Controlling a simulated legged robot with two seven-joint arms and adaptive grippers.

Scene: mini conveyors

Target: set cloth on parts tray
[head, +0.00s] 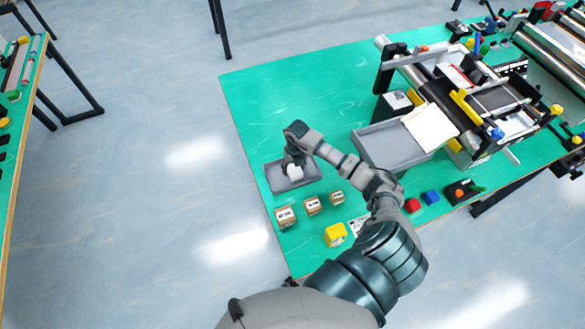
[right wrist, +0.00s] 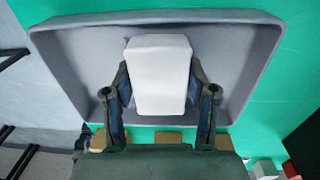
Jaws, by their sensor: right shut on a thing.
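The parts tray (head: 311,166) is a small, shallow grey tray near the left edge of the green table. It fills the upper part of the right wrist view (right wrist: 75,60). The cloth (head: 295,171) appears as a small white block-like bundle over the tray's inside. In the right wrist view the cloth (right wrist: 160,85) sits between both fingers. My right gripper (head: 292,163) points down over the tray and is shut on the cloth. I cannot tell whether the cloth touches the tray floor. My left gripper is not in view.
Several small wooden blocks (head: 312,205) and a yellow cube (head: 336,234) lie near the tray. A larger grey tray (head: 385,147) with a cream sheet (head: 430,128) at its right end stands beside a mini conveyor (head: 480,97). The table's back left is clear.

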